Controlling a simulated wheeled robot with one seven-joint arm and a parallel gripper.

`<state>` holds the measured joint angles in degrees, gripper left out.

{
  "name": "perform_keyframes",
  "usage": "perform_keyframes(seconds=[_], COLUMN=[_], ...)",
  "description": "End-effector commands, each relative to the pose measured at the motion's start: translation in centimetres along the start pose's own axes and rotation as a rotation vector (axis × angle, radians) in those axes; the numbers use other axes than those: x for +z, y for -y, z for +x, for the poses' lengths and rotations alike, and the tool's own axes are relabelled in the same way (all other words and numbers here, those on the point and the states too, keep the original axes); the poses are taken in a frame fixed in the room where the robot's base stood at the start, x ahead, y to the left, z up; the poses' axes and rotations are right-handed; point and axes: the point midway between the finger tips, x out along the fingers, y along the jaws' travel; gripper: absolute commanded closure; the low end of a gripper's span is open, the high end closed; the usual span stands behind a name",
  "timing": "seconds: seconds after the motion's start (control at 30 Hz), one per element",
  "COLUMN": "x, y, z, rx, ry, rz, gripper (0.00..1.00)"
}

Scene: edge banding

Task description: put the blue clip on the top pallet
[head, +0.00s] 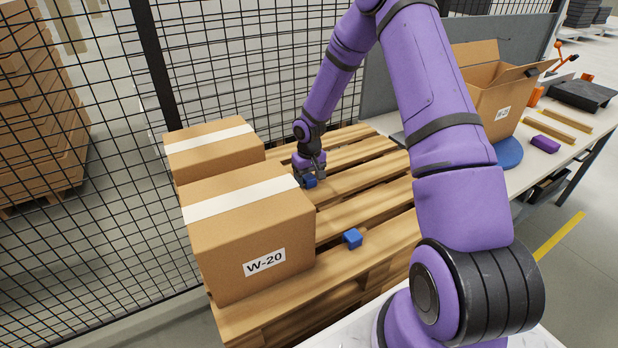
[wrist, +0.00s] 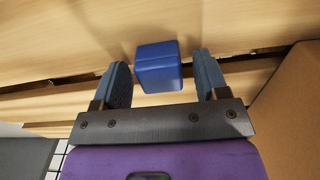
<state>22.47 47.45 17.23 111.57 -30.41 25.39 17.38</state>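In the wrist view the blue block (wrist: 159,67) shows between the two fingers, with gaps on both sides. My gripper (head: 312,177) points down at the pallet; in the wrist view it (wrist: 164,72) is open. I cannot tell how deep the block sits between the fingertips.
Two taped cartons, the near one (head: 250,235) marked W-20 and one behind (head: 213,145), stand on the pallet's left. Wire fencing (head: 230,60) is behind. At right a bench holds an open carton (head: 490,100), a purple block (head: 545,144) and wooden strips (head: 558,131).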

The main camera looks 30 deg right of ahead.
Motion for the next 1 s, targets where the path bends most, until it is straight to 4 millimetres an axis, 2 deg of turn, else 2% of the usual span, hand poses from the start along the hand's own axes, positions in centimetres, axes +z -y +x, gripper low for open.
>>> perform_keyframes(seconds=[0.17, 0.27, 0.7, 1.0], x=[0.0, -0.1, 0.0, 0.1], y=[0.0, 0.0, -0.1, 0.0], z=[-0.3, -1.3, -9.6, -12.5], rx=[0.0, 0.0, 0.001, 0.003], ry=[0.0, -0.002, -0.003, -0.002], rz=[0.0, 0.002, 0.001, 0.0], gripper=[0.33, 0.33, 0.33, 0.33])
